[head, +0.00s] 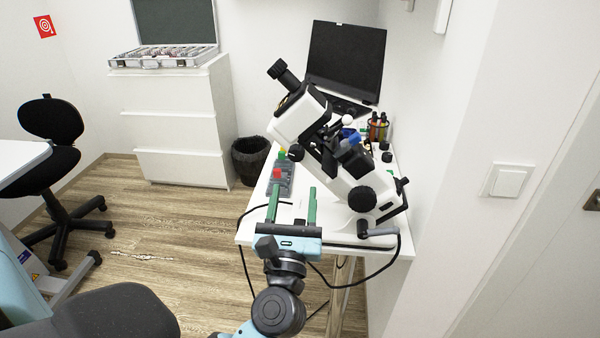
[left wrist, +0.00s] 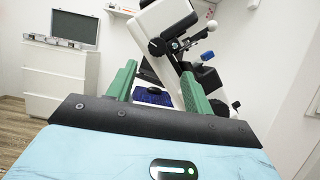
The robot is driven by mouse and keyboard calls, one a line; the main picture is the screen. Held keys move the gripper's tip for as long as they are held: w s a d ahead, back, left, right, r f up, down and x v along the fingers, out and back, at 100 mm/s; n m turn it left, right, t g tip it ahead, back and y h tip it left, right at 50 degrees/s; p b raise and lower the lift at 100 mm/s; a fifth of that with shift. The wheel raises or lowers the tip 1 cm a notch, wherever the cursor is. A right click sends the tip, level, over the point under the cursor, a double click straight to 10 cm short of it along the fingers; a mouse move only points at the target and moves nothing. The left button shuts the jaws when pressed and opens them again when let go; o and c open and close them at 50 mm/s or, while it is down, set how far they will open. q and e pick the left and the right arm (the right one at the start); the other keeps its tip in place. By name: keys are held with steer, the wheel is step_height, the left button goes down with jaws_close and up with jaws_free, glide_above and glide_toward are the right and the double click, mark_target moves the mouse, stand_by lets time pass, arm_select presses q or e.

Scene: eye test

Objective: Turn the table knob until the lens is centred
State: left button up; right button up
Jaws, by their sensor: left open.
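A white microscope-like instrument (head: 298,115) with black eyepieces stands tilted on a small white table (head: 254,226). A large round black knob (head: 362,199) is on its lower right side, and a smaller black knob (head: 296,153) is higher on the left. I cannot tell which knob is the table knob, and no lens shows clearly. My left gripper (head: 293,189) is open over the table's front part, left of the large knob, with nothing visible between its green fingers. In the left wrist view the instrument (left wrist: 160,22) rises beyond the fingers (left wrist: 158,75). My right gripper is not visible.
A grey tray (head: 286,180) with red and green pieces lies beyond my left gripper. A laptop (head: 345,60) and a pen holder (head: 378,128) stand behind the instrument. A black cable hangs over the table's front edge. The wall is close on the right.

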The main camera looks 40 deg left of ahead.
mark_target(296, 158)
arm_select(q)
steer(key=shift+n+g+y, duration=0.3)
steer(key=shift+n, duration=0.6)
steer(key=p+x, duration=0.2)
steer(key=x, duration=0.6)
steer(key=shift+w+a+r, duration=0.1)
steer(key=shift+a+r, duration=0.1)
steer(key=shift+r, duration=0.05)
